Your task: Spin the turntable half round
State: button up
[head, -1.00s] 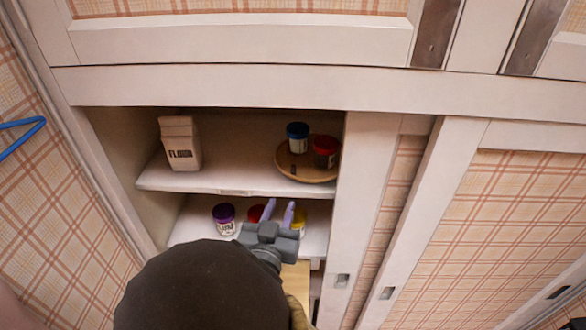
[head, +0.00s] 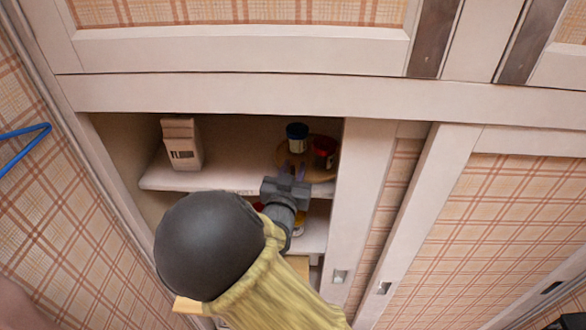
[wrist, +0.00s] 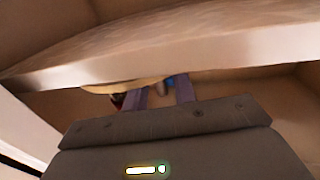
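The round wooden turntable (head: 324,174) sits at the right end of the upper shelf. In the wrist view the fingers (wrist: 160,92) point toward the turntable's pale rim (wrist: 105,88), with bits of red and blue behind. I cannot tell whether a fingertip touches the turntable. The gripper body hides part of the shelf front.
A flour carton (head: 182,145) stands at the left of the upper shelf (head: 215,182). The shelf between carton and turntable is clear. A sliding door (head: 362,210) closes the right side close to the turntable. My arm covers most of the lower shelf.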

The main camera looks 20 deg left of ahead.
grip_shut()
jog(key=shift+s+d+f+b, duration=0.1)
jog(key=shift+s+d+b, duration=0.05)
jog(key=shift+d+b, duration=0.25)
jog(key=shift+s+d+b, duration=0.1)
jog(key=shift+d+b, duration=0.7)
jog(key=shift+d, duration=0.3)
jog(key=shift+d+b, duration=0.5)
jog(key=shift+d, duration=0.3)
grip_release()
jog(key=shift+w, duration=0.2)
